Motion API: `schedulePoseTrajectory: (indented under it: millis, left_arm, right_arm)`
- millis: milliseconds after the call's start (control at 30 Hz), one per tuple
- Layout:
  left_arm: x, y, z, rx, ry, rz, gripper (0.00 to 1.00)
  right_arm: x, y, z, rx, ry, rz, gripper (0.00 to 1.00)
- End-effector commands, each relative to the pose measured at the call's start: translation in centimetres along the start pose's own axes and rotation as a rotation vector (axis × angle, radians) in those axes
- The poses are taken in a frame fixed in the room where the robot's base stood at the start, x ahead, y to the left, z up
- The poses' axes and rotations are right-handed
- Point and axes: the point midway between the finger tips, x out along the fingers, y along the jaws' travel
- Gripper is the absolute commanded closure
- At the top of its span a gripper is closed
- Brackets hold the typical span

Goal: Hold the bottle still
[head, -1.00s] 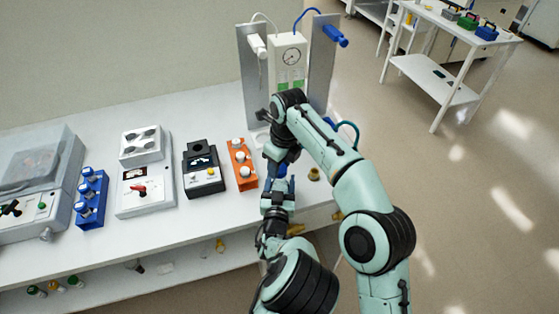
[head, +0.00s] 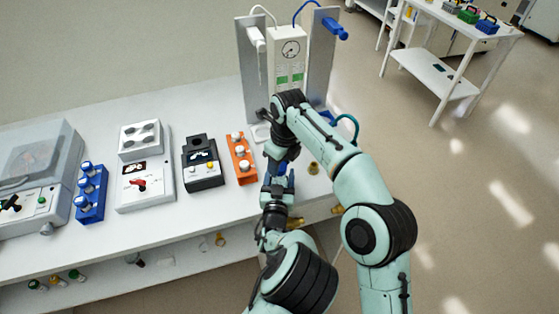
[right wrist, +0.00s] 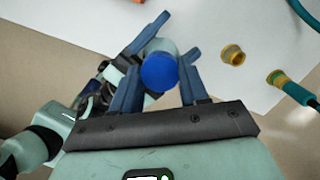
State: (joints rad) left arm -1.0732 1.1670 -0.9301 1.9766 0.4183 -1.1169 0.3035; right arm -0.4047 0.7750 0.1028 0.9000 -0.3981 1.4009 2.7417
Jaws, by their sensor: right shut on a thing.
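The bottle shows in the right wrist view as a round blue cap (right wrist: 160,72) with a little of a pale body below it. My right gripper (right wrist: 158,92) is shut on it, one blue finger on each side. In the head view my right gripper (head: 281,160) points down over the bench front, and the bottle is hidden there by the arms. My left gripper (head: 278,186) is close below it, coming from the near side. In the right wrist view a blue finger of my left gripper (right wrist: 149,33) is just beyond the bottle; whether it touches is hidden.
The white bench (head: 225,205) carries an orange rack (head: 241,160), a black device (head: 202,165), a white box with a red knob (head: 145,185) and a blue rack (head: 91,190). A gauge stand (head: 289,60) is behind. A brass fitting (head: 313,168) stands right of my grippers.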

Motion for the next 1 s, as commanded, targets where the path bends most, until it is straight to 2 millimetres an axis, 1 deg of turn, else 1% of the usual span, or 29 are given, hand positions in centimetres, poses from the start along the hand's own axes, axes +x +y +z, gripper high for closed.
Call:
schedulePoseTrajectory:
  millis: [33,367,867,900,1000]
  left_arm:
    - [-0.2,0.0,0.7,0.004,-0.017,-0.001,0.92]
    - [-0.2,0.0,0.7,0.004,-0.018,-0.001,0.92]
    - [-0.2,0.0,0.8,0.004,-0.019,0.0,0.92]
    - [-0.2,0.0,0.8,0.004,-0.019,0.0,1.0]
    - [-0.2,0.0,0.8,0.004,-0.019,0.0,1.0]
  right_arm:
    - [0.1,0.0,0.0,0.0,0.0,0.0,0.84]
    - [0.2,0.0,0.0,-0.001,0.001,0.0,0.84]
    - [1.2,0.1,-0.1,-0.001,0.001,0.0,0.84]
    - [1.2,0.1,-0.1,-0.001,0.001,0.0,0.84]
    - [1.1,0.2,-0.1,0.05,0.002,-0.008,0.84]
